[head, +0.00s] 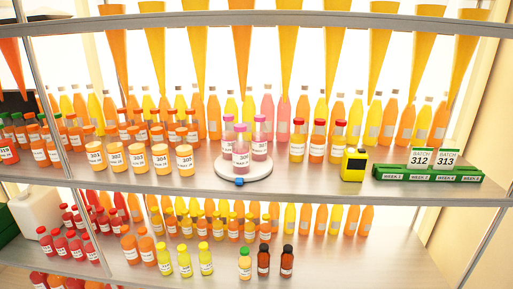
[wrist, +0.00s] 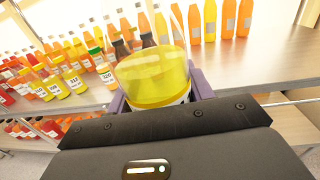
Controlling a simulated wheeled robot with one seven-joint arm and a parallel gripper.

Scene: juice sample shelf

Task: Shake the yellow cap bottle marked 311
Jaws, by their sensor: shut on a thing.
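My gripper (wrist: 160,93) is shut on a yellow cap bottle (wrist: 155,78) in the wrist view, with purple fingers on either side of it. The head view does not show my gripper. There, three small yellow bottles (head: 184,260) stand at the front of the lower shelf; their numbers are too small to read.
A green-capped bottle (wrist: 103,72) and two dark brown bottles (head: 263,260) stand close by on the lower shelf (head: 340,262), which is bare to their right. The upper shelf holds a round white shaker (head: 227,171) with pink-capped bottles, a yellow device (head: 354,165) and green racks (head: 395,174).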

